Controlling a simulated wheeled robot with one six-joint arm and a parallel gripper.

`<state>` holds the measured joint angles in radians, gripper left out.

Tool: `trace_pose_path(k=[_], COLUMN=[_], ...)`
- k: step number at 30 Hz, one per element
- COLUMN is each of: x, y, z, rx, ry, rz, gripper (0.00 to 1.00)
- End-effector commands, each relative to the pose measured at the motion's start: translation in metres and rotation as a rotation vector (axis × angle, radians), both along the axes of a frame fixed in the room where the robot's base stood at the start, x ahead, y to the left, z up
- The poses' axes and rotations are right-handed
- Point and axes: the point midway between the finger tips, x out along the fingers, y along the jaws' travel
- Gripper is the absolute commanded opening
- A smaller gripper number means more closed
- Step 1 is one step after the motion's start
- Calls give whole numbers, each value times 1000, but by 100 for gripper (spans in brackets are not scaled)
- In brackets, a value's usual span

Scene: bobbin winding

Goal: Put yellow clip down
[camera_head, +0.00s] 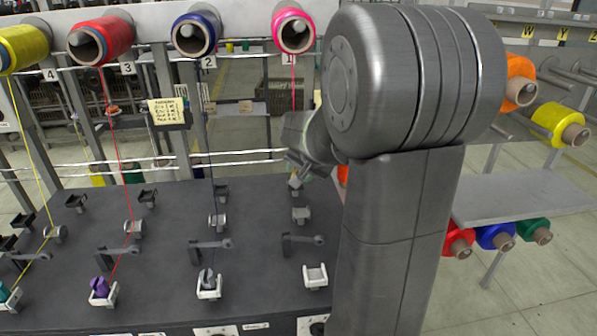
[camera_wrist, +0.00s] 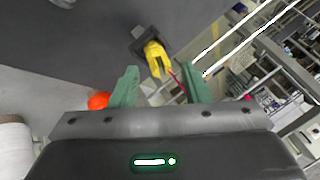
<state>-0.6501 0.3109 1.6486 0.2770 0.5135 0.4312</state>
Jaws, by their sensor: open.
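In the wrist view, the yellow clip (camera_wrist: 155,58) sits at a dark holder (camera_wrist: 138,36) on the grey table. A red thread runs from near the clip toward the lower right. My gripper (camera_wrist: 159,70) is open, its green fingers spread on either side of the clip's lower end with visible gaps. In the head view, my gripper is mostly hidden by my arm near station 1, and I cannot make out the yellow clip there.
The dark winding table (camera_head: 165,215) carries several small holders and guide arms. Pink (camera_head: 291,27), blue (camera_head: 196,31), red (camera_head: 101,38) and yellow (camera_head: 23,46) spools hang above it. A purple clip (camera_head: 100,288) sits in a white holder. A spool shelf (camera_head: 525,195) stands at right.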

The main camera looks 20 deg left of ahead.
Motion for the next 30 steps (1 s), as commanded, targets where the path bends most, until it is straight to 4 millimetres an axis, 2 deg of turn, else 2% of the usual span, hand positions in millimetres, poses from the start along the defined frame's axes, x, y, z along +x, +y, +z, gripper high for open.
trace_pose_path(k=[9, 15, 21, 30], x=[-25, -38, -45, -45], y=[-30, -45, -52, -53], z=[50, 74, 84, 85], rx=[5, 4, 4, 3], ry=[-6, -7, -5, -4], rz=[-2, -1, 0, 0], gripper=[42, 42, 42, 42])
